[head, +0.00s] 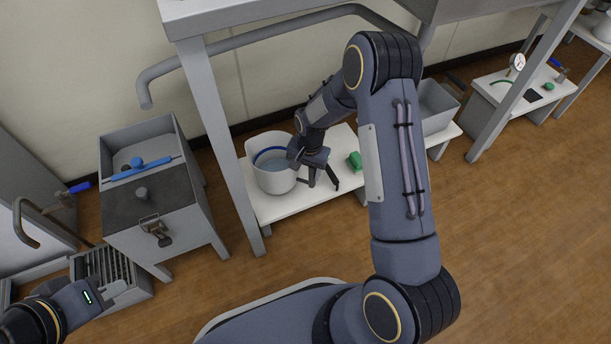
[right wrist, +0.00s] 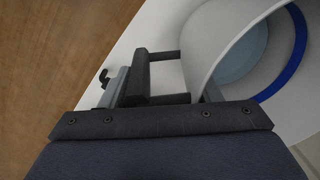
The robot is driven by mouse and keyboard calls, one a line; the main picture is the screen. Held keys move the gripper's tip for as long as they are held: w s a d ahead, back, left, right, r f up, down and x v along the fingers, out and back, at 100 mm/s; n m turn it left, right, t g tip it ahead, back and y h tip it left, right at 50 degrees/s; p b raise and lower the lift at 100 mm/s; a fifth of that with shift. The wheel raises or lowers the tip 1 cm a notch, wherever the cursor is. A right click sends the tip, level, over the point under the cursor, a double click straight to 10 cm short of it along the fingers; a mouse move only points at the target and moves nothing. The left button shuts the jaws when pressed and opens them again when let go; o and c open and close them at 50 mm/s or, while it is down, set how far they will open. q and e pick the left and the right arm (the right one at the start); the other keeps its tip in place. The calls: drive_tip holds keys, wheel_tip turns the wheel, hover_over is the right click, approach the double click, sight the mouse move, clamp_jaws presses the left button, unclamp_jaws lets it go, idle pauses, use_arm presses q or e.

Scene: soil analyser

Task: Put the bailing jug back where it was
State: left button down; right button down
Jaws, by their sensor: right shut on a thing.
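The bailing jug looks to be the white round vessel (head: 276,181) with a blue band inside and pale water in it. It is upright at the left end of a low white bench; I cannot tell whether its base touches the bench. In the right wrist view its white wall (right wrist: 212,42) is at the right, with a dark handle (right wrist: 142,78) on its side. My right gripper (head: 318,178) is at the jug's right side, shut on that handle. My left gripper (head: 122,292) is at the lower left, away from the jug; its jaws are unclear.
A grey table leg (head: 228,150) rises left of the jug. A grey box (head: 150,205) with a latch stands further left. Open floor lies right.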

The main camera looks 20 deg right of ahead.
use_arm(q)
drive_tip(key=shift+f, duration=0.55)
use_arm(e)
drive_tip(key=shift+f, duration=1.1)
drive_tip(key=shift+f+b, duration=0.2)
drive_tip(key=shift+b, duration=0.15)
drive_tip(key=shift+c, duration=2.3)
unclamp_jaws()
use_arm(q)
drive_tip(key=shift+f, duration=0.1)
